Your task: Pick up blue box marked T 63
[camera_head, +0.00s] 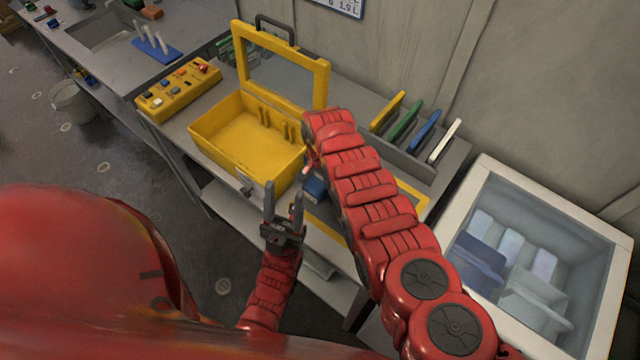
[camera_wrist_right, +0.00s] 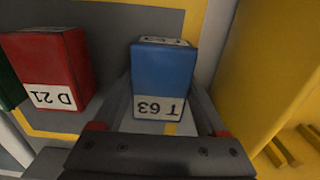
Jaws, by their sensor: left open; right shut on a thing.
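The blue box marked T 63 (camera_wrist_right: 160,72) sits between the fingers of my right gripper (camera_wrist_right: 160,110) in the right wrist view. Its white label reads upside down there. My right gripper is shut on it. In the head view the blue box (camera_head: 315,188) shows partly behind my right arm, just right of the yellow case; the right gripper is mostly hidden by the arm. I cannot tell whether the box touches the surface below. My left gripper (camera_head: 284,205) is open and empty in front of the yellow case.
A red box marked D 21 (camera_wrist_right: 52,68) stands beside the blue box. The open yellow case (camera_head: 225,150) is close on the other side. A yellow button panel (camera_head: 178,90), a rack of coloured plates (camera_head: 405,155) and a glass-topped chest (camera_head: 590,202) stand around.

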